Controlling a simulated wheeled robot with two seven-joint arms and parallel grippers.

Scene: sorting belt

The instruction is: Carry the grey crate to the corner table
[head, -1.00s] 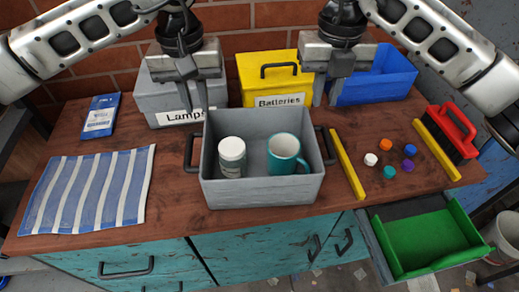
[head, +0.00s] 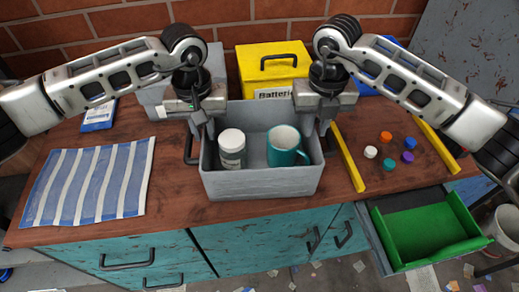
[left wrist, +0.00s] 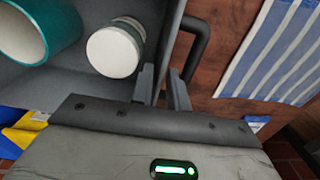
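The grey crate (head: 262,184) stands on the wooden worktop. It holds a white-lidded jar (head: 232,149) and a teal mug (head: 286,146); the jar (left wrist: 115,48) and mug (left wrist: 38,28) also show in the left wrist view. My left gripper (head: 202,124) is at the crate's left rim by the dark handle (left wrist: 202,38). In the left wrist view its fingers (left wrist: 162,88) stand apart, astride the crate wall. My right gripper (head: 318,122) is at the right rim near the other handle, its fingers seemingly apart and partly hidden. The corner table cannot be made out.
A yellow Batteries box (head: 272,76) and a partly hidden grey box stand behind. A striped cloth (head: 88,182) lies left. A yellow strip (head: 347,160) and several coloured caps (head: 389,165) lie right. A green open drawer (head: 425,228) juts out at front right.

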